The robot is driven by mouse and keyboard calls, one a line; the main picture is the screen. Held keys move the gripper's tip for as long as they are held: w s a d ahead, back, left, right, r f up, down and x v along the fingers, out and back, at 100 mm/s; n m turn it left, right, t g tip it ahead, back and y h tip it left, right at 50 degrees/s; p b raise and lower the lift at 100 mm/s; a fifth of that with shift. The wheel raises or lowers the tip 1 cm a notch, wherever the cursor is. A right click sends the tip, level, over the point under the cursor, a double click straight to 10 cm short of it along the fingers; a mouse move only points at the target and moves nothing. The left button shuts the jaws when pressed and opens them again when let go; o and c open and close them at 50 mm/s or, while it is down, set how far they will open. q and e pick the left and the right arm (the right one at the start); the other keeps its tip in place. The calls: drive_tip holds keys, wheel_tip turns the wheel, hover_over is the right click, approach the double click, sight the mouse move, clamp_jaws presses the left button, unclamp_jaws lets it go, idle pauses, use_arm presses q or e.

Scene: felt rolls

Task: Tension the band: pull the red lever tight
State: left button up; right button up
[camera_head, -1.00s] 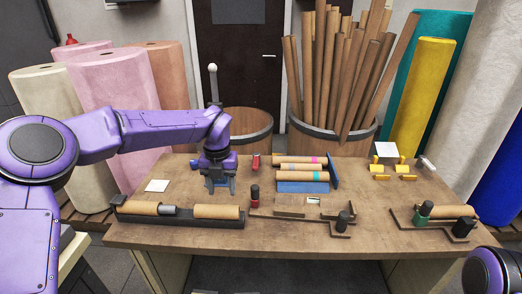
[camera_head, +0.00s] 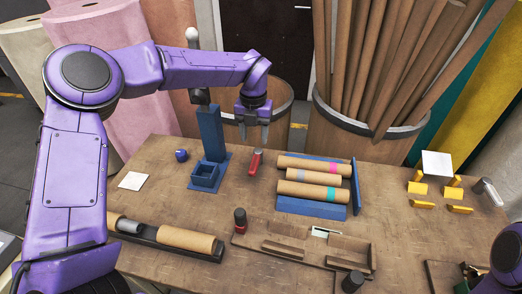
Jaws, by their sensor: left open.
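The red lever (camera_head: 256,162) stands tilted on the table, just left of the cardboard rolls. The rolls (camera_head: 318,178) lie side by side in a blue cradle (camera_head: 310,208), with pink, lilac and turquoise marks on them. My left gripper (camera_head: 254,134) points down above the red lever and a little behind it in the picture. Its fingers are apart with nothing between them, and a small gap shows between the fingertips and the lever. I cannot make out a band fastened to the lever. My right gripper is out of view; only a purple part of my right arm shows at lower right.
A blue post with a box base (camera_head: 205,176) stands left of the lever. A red-and-black knob (camera_head: 240,220) and wooden fixtures (camera_head: 300,246) are in front. Yellow blocks (camera_head: 418,188) are at right. A barrel of tubes (camera_head: 365,138) stands behind the table.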

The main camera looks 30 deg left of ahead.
sight(254, 162)
use_arm(q)
drive_tip(key=f+p, duration=0.2)
drive_tip(key=f, duration=0.7)
drive_tip(key=shift+s, duration=0.2)
drive_tip(key=shift+s+f, duration=0.1)
drive_tip(key=shift+f, duration=0.45)
clamp_jaws()
